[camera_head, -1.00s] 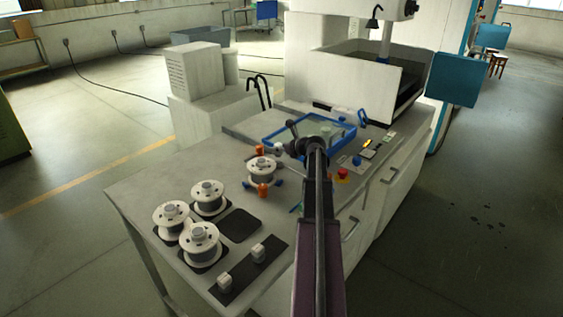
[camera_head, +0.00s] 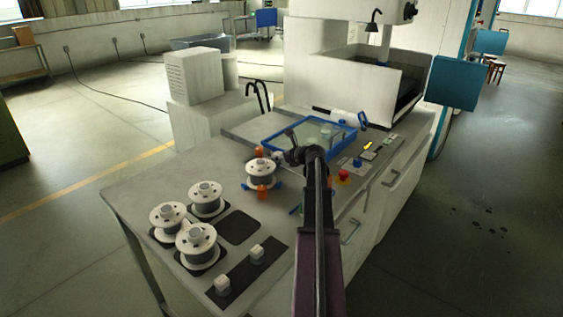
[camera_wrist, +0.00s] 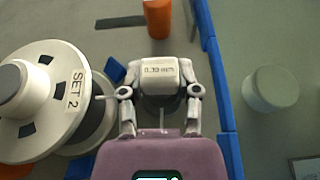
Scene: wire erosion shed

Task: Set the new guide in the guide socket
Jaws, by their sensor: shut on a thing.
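My gripper (camera_wrist: 160,106) is shut on a pale block (camera_wrist: 158,72) with dark lettering, which I cannot read for certain. In the head view my gripper (camera_head: 291,156) is small and dark, by the near left edge of the blue-framed tray, just right of a spool. Two small pale blocks, one nearer (camera_head: 222,284) and one farther (camera_head: 257,253), stand on a dark strip (camera_head: 240,270) at the table's front. I cannot make out the guide socket; my gripper and the held block cover part of the surface.
The spool marked SET 2 (camera_wrist: 40,95) stands close left of my gripper, with an orange post (camera_wrist: 158,18) beyond the held block. The tray's blue rim (camera_wrist: 222,95) runs close on the right. Several spools stand at the table's left. An empty dark pad (camera_head: 239,226) lies beside them.

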